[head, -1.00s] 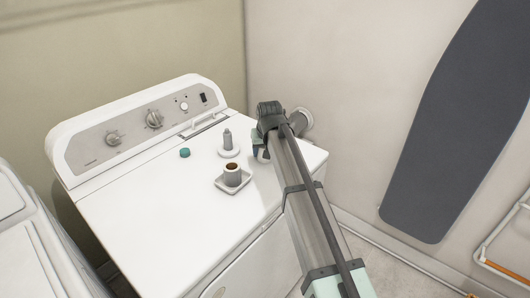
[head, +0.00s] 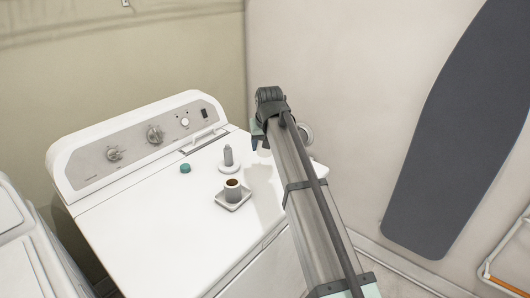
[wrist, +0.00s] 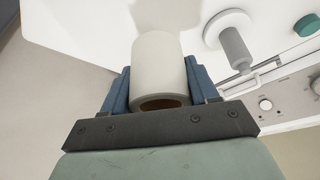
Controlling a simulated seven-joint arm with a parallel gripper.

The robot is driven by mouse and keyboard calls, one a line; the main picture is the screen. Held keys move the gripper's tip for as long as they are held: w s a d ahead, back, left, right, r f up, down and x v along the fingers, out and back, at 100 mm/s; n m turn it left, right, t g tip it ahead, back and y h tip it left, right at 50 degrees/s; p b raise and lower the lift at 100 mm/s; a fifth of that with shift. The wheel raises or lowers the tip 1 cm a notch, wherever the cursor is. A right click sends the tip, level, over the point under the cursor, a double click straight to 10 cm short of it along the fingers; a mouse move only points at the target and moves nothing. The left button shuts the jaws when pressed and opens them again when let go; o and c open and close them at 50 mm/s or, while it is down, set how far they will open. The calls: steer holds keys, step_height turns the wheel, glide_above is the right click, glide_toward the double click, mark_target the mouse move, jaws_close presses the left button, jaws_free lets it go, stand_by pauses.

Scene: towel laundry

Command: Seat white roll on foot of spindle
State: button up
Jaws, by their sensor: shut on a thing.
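My gripper (wrist: 160,88) is shut on the white roll (wrist: 158,65) in the wrist view, with a blue finger on each side. The roll's open end with its brown core faces the wrist camera. In the head view my gripper (head: 260,140) is above the washer's right part, and the roll is mostly hidden. The spindle (head: 228,157) is a grey upright post on a round white foot (head: 228,168), left of my gripper. It also shows in the wrist view (wrist: 236,48), right of the roll and apart from it. The post is bare.
A short pale cylinder with a brown top (head: 233,190) stands on a square white dish (head: 233,204) in front of the spindle. A teal cap (head: 185,168) lies left of it. The white washer top (head: 150,215) is clear at the left. A control panel (head: 140,140) rises behind.

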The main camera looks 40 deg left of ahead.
steer(key=s+a+r, duration=0.2)
steer(key=s+a, duration=0.1)
steer(key=a, duration=0.2)
step_height(320, 180, up, 3)
steer(key=n+g, duration=0.1)
steer(key=n, duration=0.2)
glide_above(227, 145)
steer(key=w, duration=0.1)
steer(key=shift+a+r, duration=0.1)
steer(key=shift+a, duration=0.05)
steer(key=shift+s+a+n+g+y, duration=0.1)
steer(key=shift+a+n+g+y, duration=0.2)
steer(key=shift+n+y, duration=0.15)
steer(key=shift+s+n, duration=0.2)
steer(key=shift+n, duration=0.25)
steer(key=shift+s+d+n+g, duration=0.1)
steer(key=shift+n+g, duration=0.2)
steer(key=shift+n, duration=0.3)
steer(key=shift+f, duration=1.85)
steer(key=shift+f, duration=3.25)
